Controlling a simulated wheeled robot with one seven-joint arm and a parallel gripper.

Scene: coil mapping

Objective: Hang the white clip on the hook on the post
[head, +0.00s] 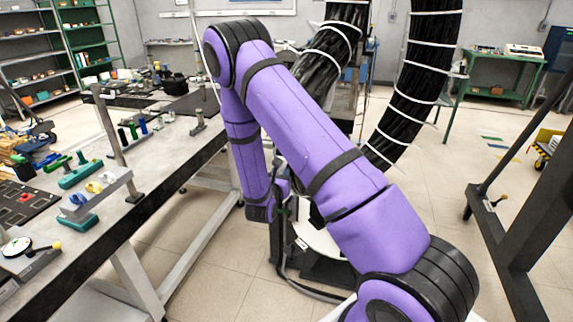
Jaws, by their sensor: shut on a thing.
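My purple arm rises from the lower right, bends at an elbow near the top and drops to a wrist beside the bench's right edge. My gripper cannot be made out past the wrist, so what it holds does not show. I cannot pick out the white clip with certainty. A thin grey post (109,130) stands upright, leaning slightly in the picture, on the workbench (165,172) at the left. No hook can be made out clearly on it. My wrist is to the right of the post, apart from it.
A grey holder (98,196) with small blue and yellow pieces sits near the post. Green-handled and teal pieces lie around it. Black cable bundles with white bands (417,75) hang behind my arm. A dark frame (535,195) stands at the right. Floor between is open.

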